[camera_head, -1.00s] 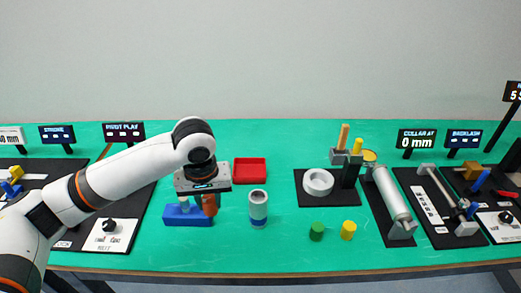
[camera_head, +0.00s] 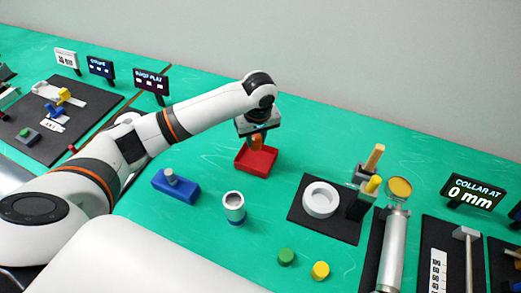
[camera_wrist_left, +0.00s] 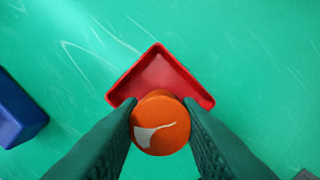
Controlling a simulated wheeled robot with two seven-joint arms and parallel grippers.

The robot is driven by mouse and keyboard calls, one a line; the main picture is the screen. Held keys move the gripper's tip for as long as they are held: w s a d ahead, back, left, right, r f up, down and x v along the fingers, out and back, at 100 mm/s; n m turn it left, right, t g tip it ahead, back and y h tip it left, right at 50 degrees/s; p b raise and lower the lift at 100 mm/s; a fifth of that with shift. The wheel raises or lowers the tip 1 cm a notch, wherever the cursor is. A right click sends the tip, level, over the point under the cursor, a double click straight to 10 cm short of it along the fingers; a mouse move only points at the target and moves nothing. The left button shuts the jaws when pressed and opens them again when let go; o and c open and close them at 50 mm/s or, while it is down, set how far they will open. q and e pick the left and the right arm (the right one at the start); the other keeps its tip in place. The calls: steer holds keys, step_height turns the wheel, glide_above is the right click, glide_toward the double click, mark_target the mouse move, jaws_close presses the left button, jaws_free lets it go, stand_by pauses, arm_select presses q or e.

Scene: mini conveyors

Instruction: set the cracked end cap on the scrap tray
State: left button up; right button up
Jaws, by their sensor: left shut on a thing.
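The cracked end cap (camera_wrist_left: 172,135) is orange, round, with a pale jagged mark on its top. My left gripper (camera_wrist_left: 160,128) is shut on it, one dark finger on each side. The cap also shows as an orange piece below the gripper in the head view (camera_head: 256,142). The scrap tray (camera_head: 241,166) is red, square and shallow. In the wrist view the tray (camera_wrist_left: 117,95) lies beneath the cap, which covers its near corner. The cap appears over the tray; whether it touches the tray floor I cannot tell. My right gripper is not in view.
A blue block (camera_head: 180,191) with a grey peg stands left of the tray. A grey-white cylinder (camera_head: 234,204) stands in front of it. A white ring (camera_head: 320,199) lies on a black mat to the right. Green (camera_head: 286,257) and yellow (camera_head: 320,270) caps lie at the front.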

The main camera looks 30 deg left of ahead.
mark_target(256, 150)
arm_select(q)
step_height(256, 150, down, 2)
steer(key=shift+s+a+f, duration=0.1)
step_height(256, 150, down, 3)
steer(key=shift+f, duration=0.55)
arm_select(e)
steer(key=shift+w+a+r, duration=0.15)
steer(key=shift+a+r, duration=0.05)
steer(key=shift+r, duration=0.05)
arm_select(q)
steer(key=o, duration=1)
steer(key=shift+f, duration=0.1)
steer(key=shift+c, duration=0.2)
steer(key=r, duration=0.4)
steer(key=d+r, duration=0.1)
steer(key=r, duration=0.3)
steer(key=s+r, duration=0.1)
steer(key=r, duration=0.3)
steer(key=shift+d+r, duration=0.1)
steer(key=shift+d, duration=0.15)
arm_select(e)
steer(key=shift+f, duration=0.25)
